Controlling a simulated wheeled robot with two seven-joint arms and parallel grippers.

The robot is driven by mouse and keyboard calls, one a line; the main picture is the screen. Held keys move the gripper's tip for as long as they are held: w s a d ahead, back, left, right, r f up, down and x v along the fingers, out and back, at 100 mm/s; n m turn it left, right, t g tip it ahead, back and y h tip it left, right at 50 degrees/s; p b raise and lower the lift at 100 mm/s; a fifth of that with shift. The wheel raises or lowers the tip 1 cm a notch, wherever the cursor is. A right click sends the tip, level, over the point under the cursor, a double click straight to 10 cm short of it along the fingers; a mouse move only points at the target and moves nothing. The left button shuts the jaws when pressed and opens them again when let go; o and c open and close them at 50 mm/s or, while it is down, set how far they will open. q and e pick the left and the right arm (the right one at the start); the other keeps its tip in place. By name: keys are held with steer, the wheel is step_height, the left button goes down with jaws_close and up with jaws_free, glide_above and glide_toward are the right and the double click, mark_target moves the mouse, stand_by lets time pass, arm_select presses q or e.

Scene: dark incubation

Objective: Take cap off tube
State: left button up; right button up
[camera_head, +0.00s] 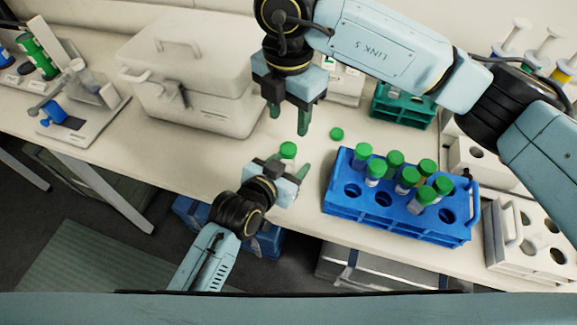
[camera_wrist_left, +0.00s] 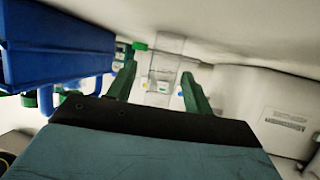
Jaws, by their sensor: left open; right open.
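A tube with a green cap (camera_head: 288,149) shows at my left gripper (camera_head: 288,165). Its lower part is hidden, and I cannot tell whether the fingers touch it. My left gripper is open; its two green fingers also show in the left wrist view (camera_wrist_left: 158,90), with clear, pale shapes seen between or behind them. My right gripper (camera_head: 288,118) is open and empty, pointing down above the capped tube. A loose green cap (camera_head: 336,134) lies on the table to the right of the tube.
A blue rack (camera_head: 400,222) with several green-capped tubes stands to the right. A white lidded box (camera_head: 190,85) stands at the left. A teal rack (camera_head: 402,112) is behind, and a white rack (camera_head: 503,263) is at the far right. The table's front edge is close to my left gripper.

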arm_select(q)
steer(key=shift+w+d+f, duration=0.2)
steer(key=shift+w, duration=0.2)
jaws_close()
